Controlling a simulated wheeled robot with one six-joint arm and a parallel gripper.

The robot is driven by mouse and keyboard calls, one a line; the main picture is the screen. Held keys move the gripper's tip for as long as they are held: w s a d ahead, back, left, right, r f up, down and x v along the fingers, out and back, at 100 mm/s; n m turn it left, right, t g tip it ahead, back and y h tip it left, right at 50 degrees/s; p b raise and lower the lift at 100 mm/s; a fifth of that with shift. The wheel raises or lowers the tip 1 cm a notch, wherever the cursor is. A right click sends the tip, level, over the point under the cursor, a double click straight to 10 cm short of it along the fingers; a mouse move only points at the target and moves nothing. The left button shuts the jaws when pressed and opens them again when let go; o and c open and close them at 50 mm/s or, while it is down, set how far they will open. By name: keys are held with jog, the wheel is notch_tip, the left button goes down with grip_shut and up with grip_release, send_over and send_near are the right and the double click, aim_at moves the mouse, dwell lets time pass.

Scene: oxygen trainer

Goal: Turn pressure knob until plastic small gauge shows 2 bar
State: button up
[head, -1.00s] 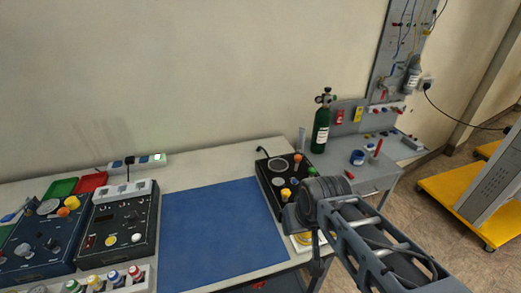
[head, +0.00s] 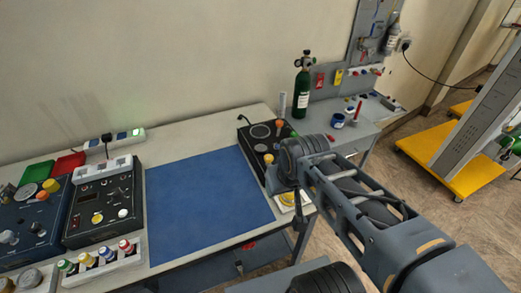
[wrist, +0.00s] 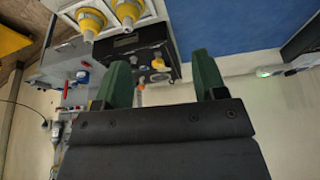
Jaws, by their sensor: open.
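A black trainer box (head: 246,140) with a round dial (head: 261,131), an orange knob (head: 279,124) and a yellow knob (head: 268,158) stands at the right end of the bench. My arm hides part of it. A green gas cylinder (head: 302,92) with a valve on top stands behind it. I cannot tell which part is the pressure knob, and no gauge reading is legible. In the wrist view, my gripper (wrist: 160,64) is open with nothing between its green fingers. The black box (wrist: 120,50) lies beyond the fingertips, apart from them as far as I can see.
A blue mat (head: 205,208) covers the middle of the bench, clear. Black and blue control boxes stand at left, near a red tray (head: 69,163) and green tray (head: 37,172). A yellow cart (head: 440,160) stands on the floor at right.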

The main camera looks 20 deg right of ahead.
dwell(0.3)
jog(key=w+d+r+n+g+p, duration=0.15)
jog(key=w+d, duration=0.35)
jog(key=w, duration=0.6)
jog(key=w+d+n+g+p, duration=0.1)
jog(key=w+d+g+p, duration=0.2)
jog(key=w+d, duration=0.55)
jog(key=w+a+f, duration=0.1)
jog(key=f, duration=0.3)
jog(key=a+f+p, duration=0.1)
jog(key=f, duration=0.3)
jog(key=w+f, duration=0.1)
jog(key=f, duration=0.4)
jog(key=shift+w+a+p, duration=0.35)
jog(key=shift+a, duration=0.05)
